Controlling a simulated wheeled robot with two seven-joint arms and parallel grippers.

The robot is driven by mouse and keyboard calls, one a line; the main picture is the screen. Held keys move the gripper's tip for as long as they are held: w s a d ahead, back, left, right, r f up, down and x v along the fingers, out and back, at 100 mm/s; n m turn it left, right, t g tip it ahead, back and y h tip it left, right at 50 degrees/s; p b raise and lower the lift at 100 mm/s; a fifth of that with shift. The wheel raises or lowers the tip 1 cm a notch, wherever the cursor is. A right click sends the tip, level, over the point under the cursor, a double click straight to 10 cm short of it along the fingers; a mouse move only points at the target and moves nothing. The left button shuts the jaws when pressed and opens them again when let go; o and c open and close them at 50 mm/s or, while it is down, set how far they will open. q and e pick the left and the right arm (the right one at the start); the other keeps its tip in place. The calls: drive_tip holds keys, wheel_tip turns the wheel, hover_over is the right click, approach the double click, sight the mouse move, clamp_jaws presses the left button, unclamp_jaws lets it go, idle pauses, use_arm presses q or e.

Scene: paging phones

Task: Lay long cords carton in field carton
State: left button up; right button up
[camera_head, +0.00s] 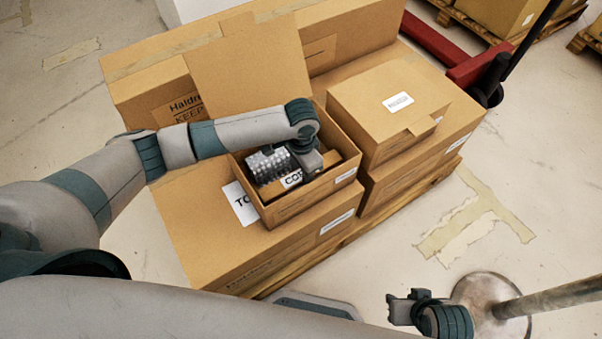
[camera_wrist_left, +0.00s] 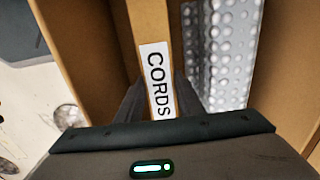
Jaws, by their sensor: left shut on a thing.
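The long cords carton (camera_wrist_left: 151,25) is a narrow brown box with a white CORDS label. In the head view its label (camera_head: 291,180) shows inside an open brown carton (camera_head: 303,205), whose flap stands up at the back. My left gripper (camera_wrist_left: 157,88) reaches down into this open carton, its fingers shut on both sides of the cords carton. In the head view my left gripper (camera_head: 305,165) hides part of it. I cannot read whether the open carton is the field carton. My right gripper (camera_head: 405,306) is at the lower right, away from the cartons; its jaw gap is unclear.
Silver bubble wrap (camera_head: 265,166) lies beside the cords carton, also in the wrist view (camera_wrist_left: 228,50). A closed carton (camera_head: 385,115) with a white label stands right of the open one. Larger cartons lie beneath and behind. A metal post base (camera_head: 480,292) stands at lower right.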

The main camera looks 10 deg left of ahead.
drive_tip(key=shift+d, duration=0.1)
use_arm(q)
drive_tip(key=o, duration=1.3)
drive_tip(key=shift+f, duration=0.1)
use_arm(e)
drive_tip(key=shift+s+d+f, duration=0.1)
drive_tip(key=shift+s+d, duration=0.05)
use_arm(q)
drive_tip(key=shift+o, duration=0.2)
drive_tip(key=shift+r, duration=0.85)
wheel_tip(320, 180, up, 6)
drive_tip(key=shift+f+p, duration=0.25)
drive_tip(key=shift+p, duration=0.3)
wheel_tip(320, 180, up, 5)
drive_tip(key=shift+r, duration=0.1)
use_arm(e)
drive_tip(key=shift+d+f+g, duration=0.25)
drive_tip(key=shift+f, duration=0.35)
drive_tip(key=shift+d+f+g, duration=0.2)
drive_tip(key=shift+f+g, duration=0.05)
drive_tip(key=shift+f, duration=0.35)
drive_tip(key=shift+r, duration=0.1)
